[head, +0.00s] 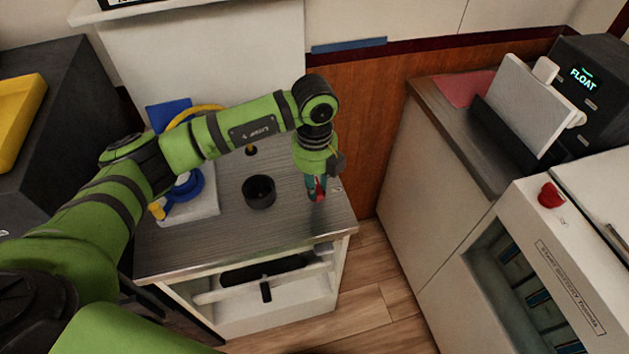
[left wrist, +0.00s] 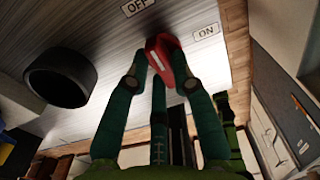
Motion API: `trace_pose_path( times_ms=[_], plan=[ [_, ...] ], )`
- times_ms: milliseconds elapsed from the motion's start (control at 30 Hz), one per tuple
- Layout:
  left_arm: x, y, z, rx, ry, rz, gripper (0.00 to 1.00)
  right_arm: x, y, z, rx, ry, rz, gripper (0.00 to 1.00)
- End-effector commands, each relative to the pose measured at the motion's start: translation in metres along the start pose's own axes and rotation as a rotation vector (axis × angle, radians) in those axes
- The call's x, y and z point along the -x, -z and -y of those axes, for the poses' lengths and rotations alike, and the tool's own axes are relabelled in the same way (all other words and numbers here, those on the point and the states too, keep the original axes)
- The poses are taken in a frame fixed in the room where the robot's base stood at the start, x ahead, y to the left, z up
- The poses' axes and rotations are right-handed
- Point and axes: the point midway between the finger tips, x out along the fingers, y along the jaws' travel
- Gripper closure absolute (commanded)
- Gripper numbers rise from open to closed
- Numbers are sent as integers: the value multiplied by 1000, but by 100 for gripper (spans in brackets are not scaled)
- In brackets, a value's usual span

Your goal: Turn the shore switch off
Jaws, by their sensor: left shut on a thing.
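The shore switch, a red knob with a white mark, is on the grey worktop; it shows in the left wrist view (left wrist: 165,58) and partly in the head view (head: 319,190). An OFF label (left wrist: 137,6) and an ON label (left wrist: 206,31) lie beside it. I cannot tell for sure which label the knob points at. My left gripper (head: 318,184) reaches down from above, its green fingers (left wrist: 163,78) shut on the red knob from its sides. The fingers hide part of the knob. My right gripper is not in view.
A black round cup (head: 259,193) stands left of the switch on the worktop (head: 240,245). A blue round thing (head: 186,187) sits farther left. A white cabinet with another red knob (head: 550,195) stands at the right. Wooden floor (head: 375,280) lies between.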

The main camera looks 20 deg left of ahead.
Motion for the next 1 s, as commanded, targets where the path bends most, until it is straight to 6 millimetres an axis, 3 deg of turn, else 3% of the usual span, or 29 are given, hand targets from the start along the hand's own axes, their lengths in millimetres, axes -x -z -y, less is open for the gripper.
trace_pose_path(
  times_ms=[400,433,467,833,1000],
  plan=[
    [1,-1,0,10,1,2,100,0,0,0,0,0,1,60],
    [1,-1,0,10,1,2,63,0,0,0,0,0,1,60],
    [1,-1,0,10,1,2,51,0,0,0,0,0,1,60],
    [2,0,0,7,1,1,51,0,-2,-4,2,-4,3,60],
    [22,-1,1,7,4,4,51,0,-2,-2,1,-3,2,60]
  ],
)
